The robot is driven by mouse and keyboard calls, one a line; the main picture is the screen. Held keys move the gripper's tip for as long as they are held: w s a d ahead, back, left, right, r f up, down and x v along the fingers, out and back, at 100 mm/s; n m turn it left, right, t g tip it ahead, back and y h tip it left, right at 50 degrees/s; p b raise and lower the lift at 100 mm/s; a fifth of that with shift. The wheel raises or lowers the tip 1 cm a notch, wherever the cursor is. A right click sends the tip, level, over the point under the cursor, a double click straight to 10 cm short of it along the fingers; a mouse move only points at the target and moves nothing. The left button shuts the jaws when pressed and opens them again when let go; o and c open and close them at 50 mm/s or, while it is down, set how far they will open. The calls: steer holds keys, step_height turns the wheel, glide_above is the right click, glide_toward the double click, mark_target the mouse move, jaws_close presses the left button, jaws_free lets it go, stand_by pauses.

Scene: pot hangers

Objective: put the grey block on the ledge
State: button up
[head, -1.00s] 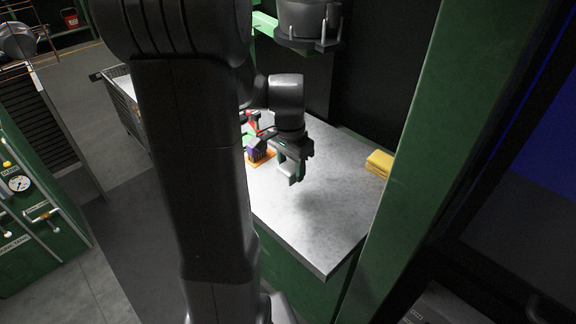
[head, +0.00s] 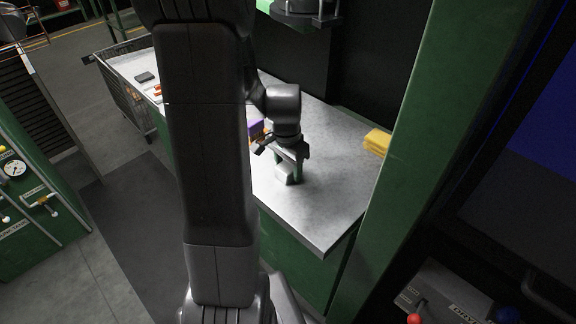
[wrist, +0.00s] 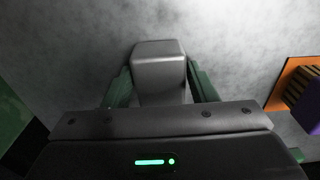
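The grey block (wrist: 159,68) is between the two green fingers of my gripper (wrist: 158,80) in the wrist view. The fingertips appear to touch its sides. In the head view the block (head: 283,174) shows as a pale shape at my gripper (head: 287,165), low over the grey worktop (head: 325,205). I cannot tell whether it touches the worktop. My arm hides part of the worktop. No surface is clearly marked as the ledge. A green edge (head: 264,5) shows at the top of the head view, mostly cut off.
A purple item (head: 256,129) stands left of my gripper; it also shows in the wrist view (wrist: 308,106) by an orange piece (wrist: 290,77). Yellow items (head: 377,141) lie near the green post (head: 408,140). A dark pot (head: 305,6) hangs above. The worktop's front right is clear.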

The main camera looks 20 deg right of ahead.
mark_target(287, 167)
steer(key=shift+o, duration=1.1)
steer(key=shift+r, duration=0.1)
step_height(287, 167, up, 12)
steer(key=p, duration=0.1)
steer(key=shift+a, duration=0.25)
steer(key=shift+s+r, duration=0.1)
